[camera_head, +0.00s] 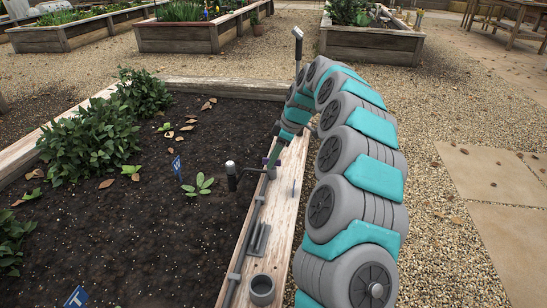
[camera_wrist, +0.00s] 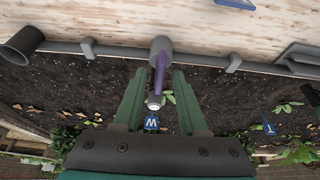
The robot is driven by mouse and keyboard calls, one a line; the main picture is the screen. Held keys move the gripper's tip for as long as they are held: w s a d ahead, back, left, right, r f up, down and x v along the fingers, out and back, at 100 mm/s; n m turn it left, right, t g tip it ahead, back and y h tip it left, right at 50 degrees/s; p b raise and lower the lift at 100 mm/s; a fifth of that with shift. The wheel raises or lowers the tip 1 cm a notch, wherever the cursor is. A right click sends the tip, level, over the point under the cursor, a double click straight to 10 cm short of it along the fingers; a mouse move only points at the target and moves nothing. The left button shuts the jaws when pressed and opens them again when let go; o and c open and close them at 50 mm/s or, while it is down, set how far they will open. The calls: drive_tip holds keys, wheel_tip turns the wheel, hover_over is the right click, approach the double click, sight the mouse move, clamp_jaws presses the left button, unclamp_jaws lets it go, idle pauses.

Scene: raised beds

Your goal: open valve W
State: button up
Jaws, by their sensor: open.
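Valve W has a grey round body (camera_wrist: 160,47) on the pipe along the bed's plank, with a purple lever (camera_wrist: 160,74) pointing crosswise to the pipe into the bed. A small blue W sign (camera_wrist: 151,122) stands in the soil below it in the wrist view. My gripper (camera_wrist: 156,73) is open, its two green fingers on either side of the lever, with visible gaps to both.
The grey pipe (camera_wrist: 110,51) runs along the plank (camera_head: 292,195). Gravel lies open at right.

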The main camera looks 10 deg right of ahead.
drive_tip(key=shift+r, duration=0.15)
drive_tip(key=v, duration=0.7)
drive_tip(key=shift+d+r, duration=0.2)
